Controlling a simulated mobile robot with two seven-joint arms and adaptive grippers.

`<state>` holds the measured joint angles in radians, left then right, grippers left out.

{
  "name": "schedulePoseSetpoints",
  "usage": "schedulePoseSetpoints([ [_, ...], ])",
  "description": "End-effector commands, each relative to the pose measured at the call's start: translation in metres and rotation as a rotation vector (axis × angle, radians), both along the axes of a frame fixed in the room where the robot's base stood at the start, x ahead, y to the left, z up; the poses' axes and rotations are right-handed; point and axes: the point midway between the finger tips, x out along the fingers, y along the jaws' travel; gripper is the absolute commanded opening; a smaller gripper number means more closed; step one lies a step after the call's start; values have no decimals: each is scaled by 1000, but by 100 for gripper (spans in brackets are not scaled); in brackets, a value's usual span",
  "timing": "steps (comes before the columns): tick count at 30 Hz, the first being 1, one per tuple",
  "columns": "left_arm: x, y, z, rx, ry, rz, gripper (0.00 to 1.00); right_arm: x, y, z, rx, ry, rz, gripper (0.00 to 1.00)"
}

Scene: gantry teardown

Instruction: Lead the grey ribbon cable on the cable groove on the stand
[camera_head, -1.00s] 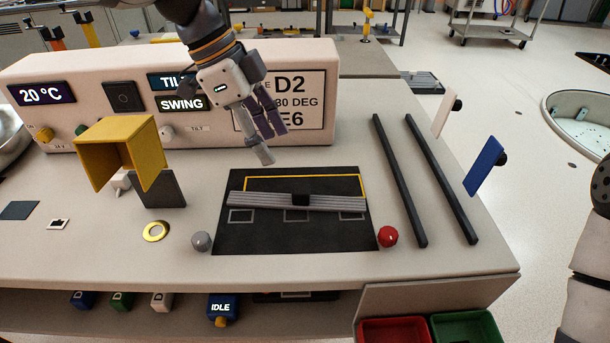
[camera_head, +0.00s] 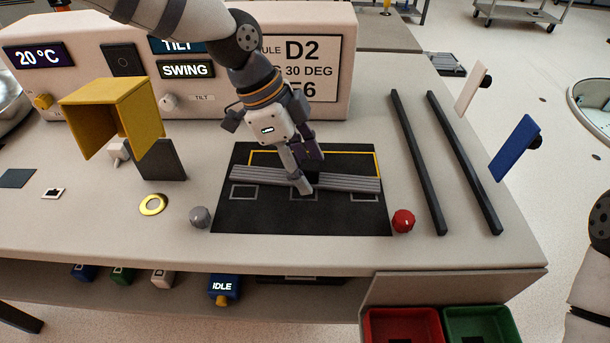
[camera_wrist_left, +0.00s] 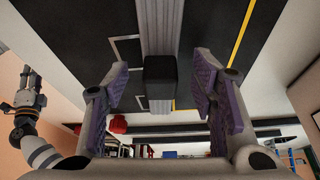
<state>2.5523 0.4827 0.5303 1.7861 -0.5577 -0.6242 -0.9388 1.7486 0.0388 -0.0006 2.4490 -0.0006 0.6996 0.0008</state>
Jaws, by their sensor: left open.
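The grey ribbed strip, which looks like the ribbon cable (camera_head: 346,183), lies across the black mat (camera_head: 245,215), slightly tilted. It runs vertically in the left wrist view (camera_wrist_left: 160,28). A black block (camera_wrist_left: 160,78) sits at its middle. My left gripper (camera_head: 304,183) is open above the strip's middle. In the left wrist view its purple-padded fingers stand on either side of the block, with visible gaps. In the head view the fingers hide the block. What seems to be my right gripper (camera_wrist_left: 29,84) is small at the left of the wrist view. I cannot identify the stand's groove.
Two black rails (camera_head: 418,165) (camera_head: 463,165) lie to the right. A grey knob (camera_head: 200,217) and a red knob (camera_head: 403,220) flank the mat. A yellow bracket (camera_head: 125,118), a dark plate and a yellow ring (camera_head: 153,204) stand left. A control panel (camera_head: 215,110) closes the back.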

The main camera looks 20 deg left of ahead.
Motion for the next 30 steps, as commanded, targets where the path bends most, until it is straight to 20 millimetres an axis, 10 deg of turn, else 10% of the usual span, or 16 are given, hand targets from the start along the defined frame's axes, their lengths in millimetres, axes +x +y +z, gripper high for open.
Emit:
schedulePoseSetpoints([
  [2, 0, 0, 1, 0, -1, 0, 52, 0, 0, 0, 0, -1, 0, 40],
  [9, 0, 0, 1, 0, 0, 0, 0, 0, 0, 0, 0, -1, 0, 40],
  [30, 1, 0, 49, 0, -7, 2, 0, 19, 0, 19, 1, -68, 0, 40],
])
